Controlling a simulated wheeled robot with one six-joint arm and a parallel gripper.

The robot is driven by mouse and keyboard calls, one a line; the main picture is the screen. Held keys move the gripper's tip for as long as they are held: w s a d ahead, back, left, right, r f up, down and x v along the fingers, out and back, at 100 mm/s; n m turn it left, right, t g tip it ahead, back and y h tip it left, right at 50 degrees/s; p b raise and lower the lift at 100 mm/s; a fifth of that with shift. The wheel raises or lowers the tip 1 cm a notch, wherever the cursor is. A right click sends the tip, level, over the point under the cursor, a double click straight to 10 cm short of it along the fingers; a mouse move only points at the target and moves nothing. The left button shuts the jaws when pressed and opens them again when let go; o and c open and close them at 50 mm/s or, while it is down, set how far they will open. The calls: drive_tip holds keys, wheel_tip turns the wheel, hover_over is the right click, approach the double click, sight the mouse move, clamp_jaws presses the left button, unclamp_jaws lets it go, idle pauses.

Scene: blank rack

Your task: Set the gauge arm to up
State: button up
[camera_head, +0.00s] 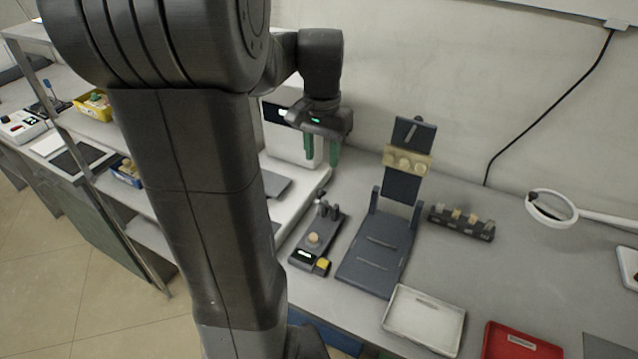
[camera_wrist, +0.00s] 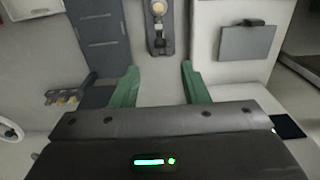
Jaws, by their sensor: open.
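A small dark gauge-like device (camera_head: 318,240) stands on the bench, with a lit display and a yellow block at its front, a round tan knob in its middle and a short metal post at its back. It also shows at the top of the wrist view (camera_wrist: 160,40). Which part is the gauge arm, and how it is set, I cannot tell. My gripper (camera_head: 321,162) hangs above and behind the device, its green fingers pointing down, apart and empty. In the wrist view the fingers (camera_wrist: 159,68) frame bare bench.
A dark fixture (camera_head: 375,255) with an upright panel stands right of the device. A white machine (camera_head: 290,145) stands left of the gripper.

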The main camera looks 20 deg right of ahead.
hover_over(324, 205)
drive_tip(key=f, duration=0.9)
drive_tip(key=shift+w+a+f, duration=0.25)
drive_tip(key=shift+f, duration=0.1)
drive_tip(key=shift+c, duration=0.4)
clamp_jaws()
